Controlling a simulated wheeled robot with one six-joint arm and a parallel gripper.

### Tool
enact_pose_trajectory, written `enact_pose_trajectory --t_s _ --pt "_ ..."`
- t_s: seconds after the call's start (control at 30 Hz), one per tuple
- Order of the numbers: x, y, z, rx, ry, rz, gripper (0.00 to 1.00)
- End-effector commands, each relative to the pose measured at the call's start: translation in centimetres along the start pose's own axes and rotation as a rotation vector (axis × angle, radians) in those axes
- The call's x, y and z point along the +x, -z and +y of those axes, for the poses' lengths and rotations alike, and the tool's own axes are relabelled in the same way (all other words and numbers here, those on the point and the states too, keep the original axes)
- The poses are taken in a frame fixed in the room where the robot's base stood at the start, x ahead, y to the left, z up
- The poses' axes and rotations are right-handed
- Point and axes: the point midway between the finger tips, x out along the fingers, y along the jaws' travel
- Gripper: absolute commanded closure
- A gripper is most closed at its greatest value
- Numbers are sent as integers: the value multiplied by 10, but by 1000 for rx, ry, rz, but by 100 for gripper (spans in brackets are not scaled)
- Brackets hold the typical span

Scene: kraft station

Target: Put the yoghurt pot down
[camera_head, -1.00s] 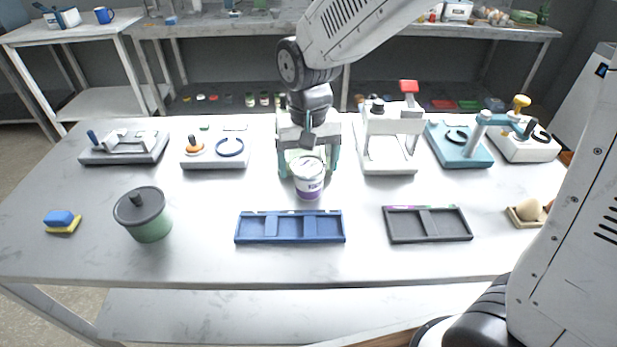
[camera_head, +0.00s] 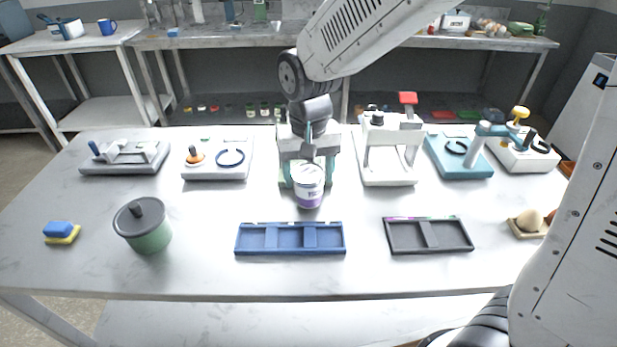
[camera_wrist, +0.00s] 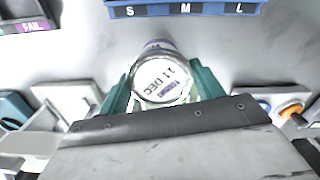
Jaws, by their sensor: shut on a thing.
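The yoghurt pot (camera_head: 309,188) is white with a purple band low on its side. My gripper (camera_head: 308,172) is shut on it, with teal fingers on both sides. In the wrist view the pot (camera_wrist: 162,80) stands between the fingers (camera_wrist: 160,92), its lid facing the camera and printed "11 DEC". The pot looks upright. It is behind the blue tray, and I cannot tell whether its base touches the table (camera_head: 200,225).
A blue tray (camera_head: 290,252), marked S, M, L in the wrist view (camera_wrist: 185,9), lies in front. A dark tray (camera_head: 428,252), marked FAIL in part, lies right. A green lidded pot (camera_head: 148,240) and a sponge (camera_head: 60,236) stand left. Several devices line the back, including a white press (camera_head: 388,180).

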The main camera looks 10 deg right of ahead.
Motion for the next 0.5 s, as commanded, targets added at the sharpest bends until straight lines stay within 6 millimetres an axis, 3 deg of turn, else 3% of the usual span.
enact_pose_trajectory --t_s 0.2,0.5 --pt "-27 -3 1 0 1 2 65" --pt "-33 -70 30 0 1 2 65"
